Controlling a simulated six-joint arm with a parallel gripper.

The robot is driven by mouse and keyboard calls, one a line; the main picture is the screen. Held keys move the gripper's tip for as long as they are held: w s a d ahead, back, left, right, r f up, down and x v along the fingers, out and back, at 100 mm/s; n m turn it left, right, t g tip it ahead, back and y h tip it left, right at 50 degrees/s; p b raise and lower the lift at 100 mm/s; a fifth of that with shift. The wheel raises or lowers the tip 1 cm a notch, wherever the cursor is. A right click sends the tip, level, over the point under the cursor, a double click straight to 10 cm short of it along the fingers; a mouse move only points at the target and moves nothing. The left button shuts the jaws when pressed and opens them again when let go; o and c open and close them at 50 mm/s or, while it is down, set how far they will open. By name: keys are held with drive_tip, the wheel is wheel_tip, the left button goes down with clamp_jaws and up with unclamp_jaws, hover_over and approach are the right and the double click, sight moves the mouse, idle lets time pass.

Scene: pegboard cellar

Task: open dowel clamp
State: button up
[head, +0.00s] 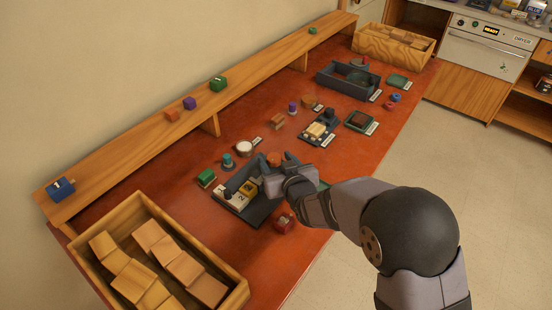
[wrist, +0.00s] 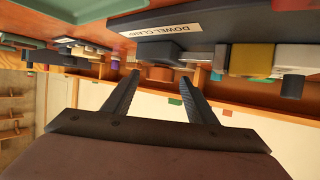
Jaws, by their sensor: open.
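The dowel clamp has a dark base (head: 262,213) holding white pieces (head: 225,196) and a yellow block (head: 249,189). My gripper (head: 272,182) is at the base's right end and hides part of it. In the wrist view, which shows the scene upside down, the clamp's base (wrist: 230,26) carries a label reading "DOWEL CLAMP" (wrist: 160,29). A dark block (wrist: 182,52) and the yellow block (wrist: 250,61) show beside it. My gripper (wrist: 160,88) is open with nothing held. An orange-brown round piece (wrist: 160,73) appears between the fingertips; I cannot tell its distance.
A wooden crate of blocks (head: 85,254) stands at the near left. A small red item (head: 284,223) sits near the table's front edge. A green block (head: 206,178) and a round white-topped item (head: 244,148) are close by.

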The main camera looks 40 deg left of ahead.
drive_tip(key=shift+w+a+f, duration=0.1)
drive_tip(key=shift+w+a, duration=0.05)
drive_tip(key=shift+a, duration=0.05)
drive_tip(key=c, duration=1.1)
drive_tip(key=shift+o, duration=0.2)
